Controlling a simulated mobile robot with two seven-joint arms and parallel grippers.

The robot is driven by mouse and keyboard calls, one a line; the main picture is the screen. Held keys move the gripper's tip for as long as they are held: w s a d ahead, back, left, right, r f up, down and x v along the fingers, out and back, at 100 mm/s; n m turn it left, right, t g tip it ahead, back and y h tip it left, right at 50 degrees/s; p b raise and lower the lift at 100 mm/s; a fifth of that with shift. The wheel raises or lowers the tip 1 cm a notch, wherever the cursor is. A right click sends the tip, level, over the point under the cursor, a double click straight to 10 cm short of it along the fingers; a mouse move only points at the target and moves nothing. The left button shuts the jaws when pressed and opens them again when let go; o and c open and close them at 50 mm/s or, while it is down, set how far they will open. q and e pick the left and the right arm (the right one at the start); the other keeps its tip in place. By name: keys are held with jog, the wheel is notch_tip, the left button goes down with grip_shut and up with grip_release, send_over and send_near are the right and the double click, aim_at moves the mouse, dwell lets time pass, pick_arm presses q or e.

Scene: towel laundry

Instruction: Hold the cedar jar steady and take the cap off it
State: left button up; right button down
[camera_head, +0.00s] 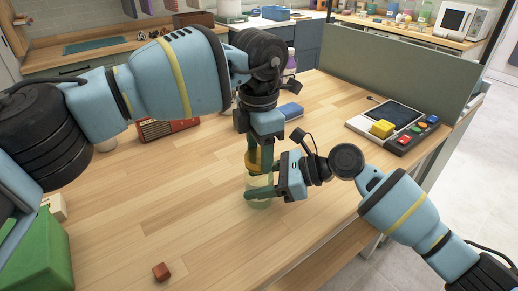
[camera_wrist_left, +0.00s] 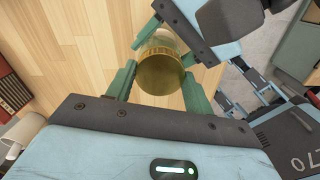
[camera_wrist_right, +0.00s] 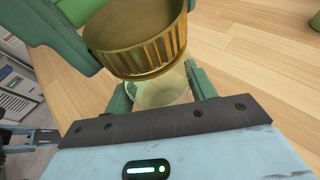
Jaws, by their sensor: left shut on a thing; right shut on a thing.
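The cedar jar (camera_head: 258,203) is pale, see-through and upright above the wooden table. Its cap (camera_head: 266,157) is gold-brown with a ridged side. My left gripper (camera_head: 257,160) comes down from above and is shut on the cap; the left wrist view shows the cap's top (camera_wrist_left: 160,72) between its fingers. My right gripper (camera_head: 257,182) comes in from the right and is shut around the jar's body, which also shows in the right wrist view (camera_wrist_right: 160,92) below the cap. Fingers hide much of the jar. I cannot tell whether cap and jar still touch.
A red radio-like box (camera_head: 168,128) and a blue block (camera_head: 290,111) lie behind. A dark-screened panel (camera_head: 387,114) with a yellow block (camera_head: 382,129) is at the right. A small brown cube (camera_head: 161,271) lies front left, near a green box (camera_head: 40,255). The front-middle tabletop is clear.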

pick_arm(q)
jog(key=n, duration=1.6)
jog(key=shift+r, duration=0.5)
jog(key=shift+r, duration=0.65)
